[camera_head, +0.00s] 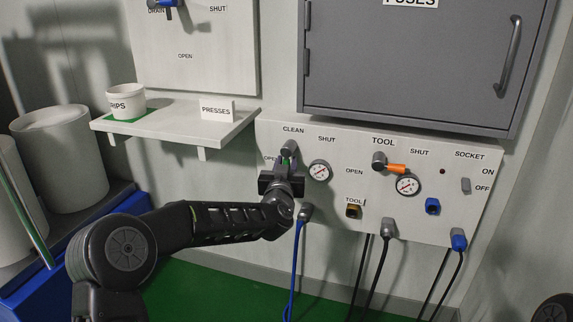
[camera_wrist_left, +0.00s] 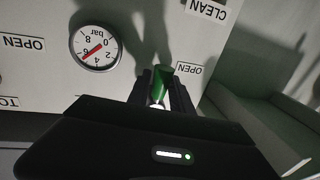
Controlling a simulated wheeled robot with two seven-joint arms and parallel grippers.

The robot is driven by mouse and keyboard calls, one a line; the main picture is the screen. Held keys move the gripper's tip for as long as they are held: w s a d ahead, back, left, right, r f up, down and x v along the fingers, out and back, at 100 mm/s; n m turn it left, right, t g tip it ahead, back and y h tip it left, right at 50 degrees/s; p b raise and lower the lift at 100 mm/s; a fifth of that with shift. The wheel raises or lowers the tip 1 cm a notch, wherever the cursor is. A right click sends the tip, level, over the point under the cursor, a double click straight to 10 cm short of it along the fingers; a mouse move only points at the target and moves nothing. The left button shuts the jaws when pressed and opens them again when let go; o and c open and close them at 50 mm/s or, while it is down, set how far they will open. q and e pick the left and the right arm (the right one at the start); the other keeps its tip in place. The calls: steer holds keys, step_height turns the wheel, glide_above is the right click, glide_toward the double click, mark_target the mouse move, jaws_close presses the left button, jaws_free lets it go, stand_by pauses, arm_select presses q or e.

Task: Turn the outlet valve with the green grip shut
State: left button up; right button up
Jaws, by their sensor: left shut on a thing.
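The CLEAN outlet valve (camera_head: 289,146) is on the white wall panel, between an OPEN label at its lower left and a SHUT label at its upper right. Its green grip (camera_head: 285,160) shows only in part, pointing down from the valve body. My left gripper (camera_head: 284,172) is shut on the green grip, its dark jaws hiding most of it. In the left wrist view the grip's green end (camera_wrist_left: 162,82) shows between the two fingers (camera_wrist_left: 161,92). My right gripper is not in view.
Right of the valve is a pressure gauge (camera_head: 320,171). Further right are the TOOL valve with an orange handle (camera_head: 396,169), another gauge (camera_head: 408,186) and a socket switch (camera_head: 466,186). A blue hose (camera_head: 297,262) hangs below. A shelf (camera_head: 180,127) juts out at upper left.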

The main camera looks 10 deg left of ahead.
arm_select(q)
jaws_close()
steer(key=shift+d, duration=0.1)
steer(key=n, duration=0.2)
steer(key=d+n+g+h+p, duration=0.1)
steer(key=n, duration=0.2)
steer(key=d+r+n+p, duration=0.1)
steer(key=n, duration=0.2)
steer(key=shift+d+r, duration=0.1)
steer(key=shift+d, duration=0.1)
steer(key=shift+s+d+r+n+g+h, duration=0.1)
steer(key=shift+n+g+h, duration=0.1)
steer(key=shift+n, duration=0.25)
steer(key=shift+d+r+n+g+h, duration=0.1)
steer(key=shift+n+h, duration=0.1)
steer(key=shift+n, duration=0.25)
steer(key=shift+d+r+n+h+b, duration=0.2)
steer(key=shift+r+n+h+b, duration=0.15)
steer(key=shift+n, duration=0.75)
steer(key=shift+d+r+n+h+b, duration=0.1)
steer(key=shift+r+n+h+b, duration=0.3)
steer(key=shift+n, duration=0.55)
steer(key=shift+d+r+n+h+b, duration=0.1)
steer(key=shift+r+n+h+b, duration=0.2)
steer(key=shift+n, duration=0.65)
